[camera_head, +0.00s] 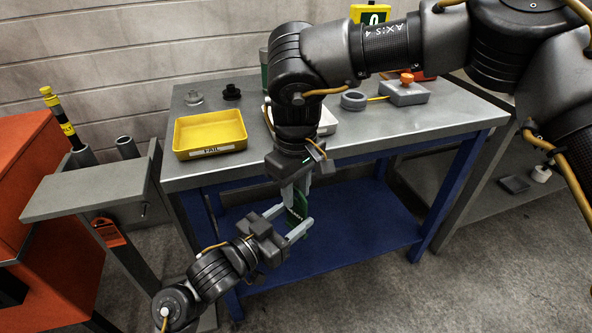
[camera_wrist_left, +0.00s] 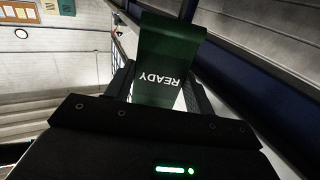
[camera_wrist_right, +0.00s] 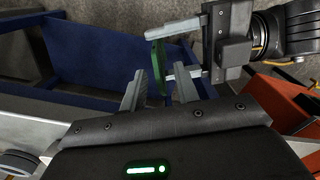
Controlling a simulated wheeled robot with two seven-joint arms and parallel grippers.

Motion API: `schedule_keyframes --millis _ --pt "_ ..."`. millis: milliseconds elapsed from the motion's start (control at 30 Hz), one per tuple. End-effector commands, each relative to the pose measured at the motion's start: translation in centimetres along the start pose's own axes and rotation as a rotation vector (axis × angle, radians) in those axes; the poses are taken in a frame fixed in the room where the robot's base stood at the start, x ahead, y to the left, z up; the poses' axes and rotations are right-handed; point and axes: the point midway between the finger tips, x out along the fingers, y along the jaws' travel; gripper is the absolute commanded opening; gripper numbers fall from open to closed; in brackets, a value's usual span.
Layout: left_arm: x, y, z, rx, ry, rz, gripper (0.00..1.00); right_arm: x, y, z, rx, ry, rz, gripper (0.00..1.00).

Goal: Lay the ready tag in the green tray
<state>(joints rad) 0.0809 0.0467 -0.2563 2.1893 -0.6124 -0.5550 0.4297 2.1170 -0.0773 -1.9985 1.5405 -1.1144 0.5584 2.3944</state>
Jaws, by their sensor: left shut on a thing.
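The ready tag (camera_head: 297,208) is a green piece with white "READY" lettering, plain in the left wrist view (camera_wrist_left: 168,60). My left gripper (camera_head: 293,222) is shut on it, in front of the bench. My right gripper (camera_head: 297,188) points down just above the tag. In the right wrist view its fingers (camera_wrist_right: 160,88) are apart, with the tag (camera_wrist_right: 158,65) beyond and between their tips; I cannot tell if they touch it. No green tray can be made out; my right arm covers part of the bench top.
A yellow tray (camera_head: 210,132) labelled "FAIL" stands on the grey bench top (camera_head: 440,121). A white item (camera_head: 326,122) is partly hidden behind my right arm. An orange cabinet (camera_head: 30,190) is at left.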

Motion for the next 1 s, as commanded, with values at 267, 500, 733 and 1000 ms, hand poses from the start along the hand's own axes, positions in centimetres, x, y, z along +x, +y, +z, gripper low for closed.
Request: schedule_keyframes --millis 267,500,733,1000 --pt "0.0 0.0 0.0 0.0 0.0 0.0 0.32 3.9 0.0 0.0 -0.001 -0.001 0.001 0.31" --pt "0.0 0.0 0.0 0.0 0.0 0.0 0.32 4.9 0.0 0.0 -0.001 0.0 0.0 0.31" --pt "0.0 0.0 0.0 0.0 0.0 0.0 0.32 4.9 0.0 0.0 -0.001 0.0 0.0 0.28" --pt "0.0 0.0 0.0 0.0 0.0 0.0 0.32 4.9 0.0 0.0 -0.001 0.001 0.0 0.0"
